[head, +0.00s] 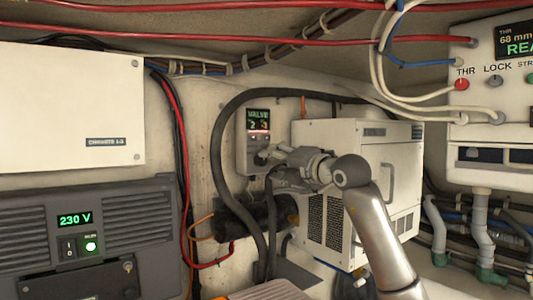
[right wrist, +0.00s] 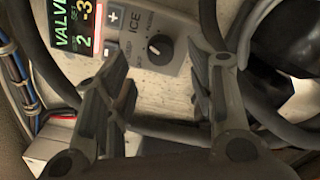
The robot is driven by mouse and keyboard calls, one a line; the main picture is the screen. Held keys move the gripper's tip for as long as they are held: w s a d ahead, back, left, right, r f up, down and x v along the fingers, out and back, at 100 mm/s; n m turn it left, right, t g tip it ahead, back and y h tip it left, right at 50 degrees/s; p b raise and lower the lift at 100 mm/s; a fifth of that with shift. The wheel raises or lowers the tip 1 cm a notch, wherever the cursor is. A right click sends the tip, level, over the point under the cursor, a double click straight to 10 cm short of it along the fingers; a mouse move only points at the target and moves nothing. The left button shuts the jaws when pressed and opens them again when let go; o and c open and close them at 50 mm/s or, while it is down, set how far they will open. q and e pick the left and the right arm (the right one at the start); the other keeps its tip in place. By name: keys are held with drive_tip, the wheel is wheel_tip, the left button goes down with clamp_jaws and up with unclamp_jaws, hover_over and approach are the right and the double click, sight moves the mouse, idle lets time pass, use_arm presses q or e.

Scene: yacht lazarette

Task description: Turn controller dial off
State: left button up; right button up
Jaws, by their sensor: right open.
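The controller (head: 248,128) is a small grey panel on the back wall with a dark display reading VALVE. In the right wrist view its display (right wrist: 77,25) shows green and yellow digits, with a button marked plus beside it. The black round dial (right wrist: 160,50) has a pale pointer mark on its left part; the small words around it are too blurred to read. My right gripper (right wrist: 172,72) is open, its fingers on either side of the dial and apart from it. In the head view, the right gripper (head: 268,156) hides the controller's lower part. My left gripper is not in view.
A white boxed machine (head: 345,135) stands close right of the controller. A thick black hose (head: 217,150) loops around its left side. A grey unit reading 230 V (head: 150,225) is at the left. A white panel with knobs (head: 485,110) is at the right.

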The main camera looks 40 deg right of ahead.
sight(264, 161)
drive_tip(key=w+p, duration=0.1)
drive_tip(key=w, duration=0.2)
drive_tip(key=shift+d+r, duration=0.1)
drive_tip(key=shift+d, duration=0.05)
drive_tip(key=shift+w, duration=0.6)
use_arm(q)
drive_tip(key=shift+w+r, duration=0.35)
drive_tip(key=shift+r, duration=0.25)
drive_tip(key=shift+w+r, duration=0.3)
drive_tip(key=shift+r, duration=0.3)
use_arm(e)
drive_tip(key=c, duration=1)
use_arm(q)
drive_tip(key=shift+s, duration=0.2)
use_arm(e)
drive_tip(key=shift+c, duration=0.2)
